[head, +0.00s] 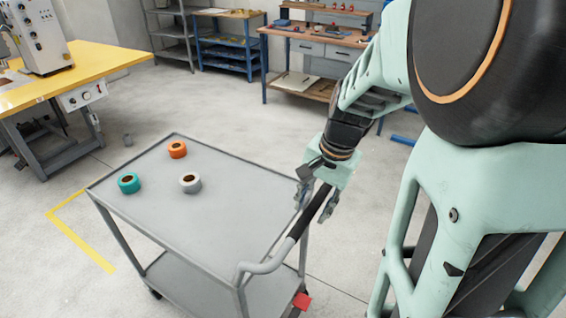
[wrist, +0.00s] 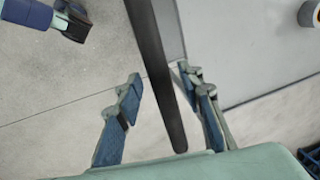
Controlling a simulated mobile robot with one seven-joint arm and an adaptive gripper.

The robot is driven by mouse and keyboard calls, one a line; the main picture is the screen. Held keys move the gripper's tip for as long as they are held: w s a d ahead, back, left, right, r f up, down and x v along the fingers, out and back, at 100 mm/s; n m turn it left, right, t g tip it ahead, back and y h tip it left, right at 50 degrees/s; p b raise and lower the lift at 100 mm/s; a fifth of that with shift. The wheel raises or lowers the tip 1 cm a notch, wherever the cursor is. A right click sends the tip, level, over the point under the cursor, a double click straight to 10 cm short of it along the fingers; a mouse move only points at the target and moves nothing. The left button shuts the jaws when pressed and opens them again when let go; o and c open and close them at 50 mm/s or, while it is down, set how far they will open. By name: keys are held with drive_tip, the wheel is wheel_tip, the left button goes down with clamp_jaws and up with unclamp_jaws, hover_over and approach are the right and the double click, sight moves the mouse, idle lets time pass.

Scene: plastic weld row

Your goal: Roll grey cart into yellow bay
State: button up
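The grey cart (head: 215,225) stands on the floor in the middle of the head view. Its handle, with a black grip (head: 312,212), rises at the near right end. My gripper (head: 317,200) is at the handle. In the wrist view the black grip (wrist: 158,80) runs between the two fingers of my gripper (wrist: 163,85), with a gap on each side; the fingers are open. The yellow bay shows as yellow floor tape (head: 82,243) left of the cart, forming a corner. The rest of its outline is not visible, and the cart may hide some.
Orange (head: 177,149), teal (head: 129,183) and grey (head: 190,183) rolls sit on the cart top. A red piece (head: 302,301) shows at its lower right. A yellow-topped machine table (head: 75,65) stands at left, a workbench (head: 318,48) and shelves behind. Floor beyond the cart is mostly clear.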

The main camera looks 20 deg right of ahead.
clamp_jaws()
drive_tip(key=shift+a, duration=0.1)
idle(0.3)
